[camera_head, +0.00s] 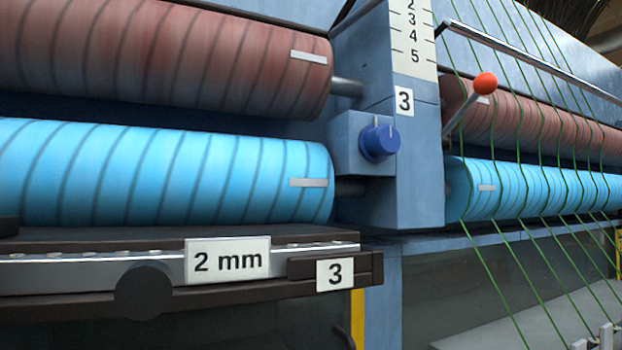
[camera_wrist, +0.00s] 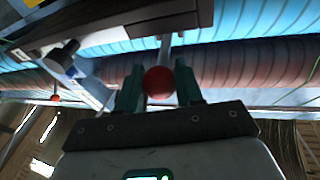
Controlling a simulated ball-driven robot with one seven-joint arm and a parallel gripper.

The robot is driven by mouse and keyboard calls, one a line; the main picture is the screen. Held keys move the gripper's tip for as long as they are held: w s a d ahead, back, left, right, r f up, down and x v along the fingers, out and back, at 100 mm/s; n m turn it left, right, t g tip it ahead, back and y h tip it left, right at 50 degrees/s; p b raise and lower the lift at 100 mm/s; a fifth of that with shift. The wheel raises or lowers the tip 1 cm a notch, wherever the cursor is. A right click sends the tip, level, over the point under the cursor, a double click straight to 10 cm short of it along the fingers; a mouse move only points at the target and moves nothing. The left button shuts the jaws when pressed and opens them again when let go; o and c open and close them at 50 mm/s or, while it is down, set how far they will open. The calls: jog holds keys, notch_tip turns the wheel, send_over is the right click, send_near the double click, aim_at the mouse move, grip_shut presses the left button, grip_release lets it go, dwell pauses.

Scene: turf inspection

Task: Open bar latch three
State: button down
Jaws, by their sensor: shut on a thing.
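In the wrist view my gripper (camera_wrist: 158,72) is shut on a red ball knob (camera_wrist: 158,84), with one dark green finger on each side. A thin pale rod (camera_wrist: 165,46) runs behind the knob towards a dark bar (camera_wrist: 125,27); whether they join is hard to tell. In the head view a dark bar end (camera_head: 308,268) carries a white plate marked 3 (camera_head: 335,274), beside a plate marked 2 mm (camera_head: 228,260). A dark round knob (camera_head: 147,291) sits in front of this bar. My gripper does not show in the head view.
Brown rollers (camera_head: 170,62) lie above cyan rollers (camera_head: 165,172). A blue dial (camera_head: 380,142) sits on the blue post (camera_head: 420,190). An orange-tipped lever (camera_head: 485,83) and green strings (camera_head: 540,130) stand at the right.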

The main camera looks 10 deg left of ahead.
jog(key=shift+w+a+r+p, duration=0.1)
jog(key=shift+r+p, duration=0.2)
jog(key=shift+r, duration=0.65)
jog(key=shift+w+a+r+p, duration=0.2)
jog(key=shift+w+r+p, duration=0.15)
jog(key=shift+r, duration=0.25)
jog(key=shift+w+a+r+p, duration=0.15)
jog(key=shift+w+r+p, duration=0.15)
jog(key=shift+r, duration=0.25)
jog(key=shift+w+a+r, duration=0.4)
jog(key=shift+w+r, duration=0.25)
jog(key=shift+r, duration=0.05)
jog(key=shift+w+a+r+p, duration=0.5)
jog(key=shift+w+p, duration=0.2)
jog(key=shift+p, duration=0.25)
jog(key=shift+w+r+g+p, duration=0.15)
jog(key=shift+r+g+p, duration=0.1)
jog(key=shift+g+p, duration=0.15)
jog(key=shift+w+a+n+g+h+p, duration=0.4)
jog(key=shift+w+g+p, duration=0.1)
jog(key=shift+g+p, duration=0.25)
jog(key=shift+w+a+f+g+p, duration=0.15)
jog(key=shift+w+g+p, duration=0.1)
jog(key=shift+p, duration=0.15)
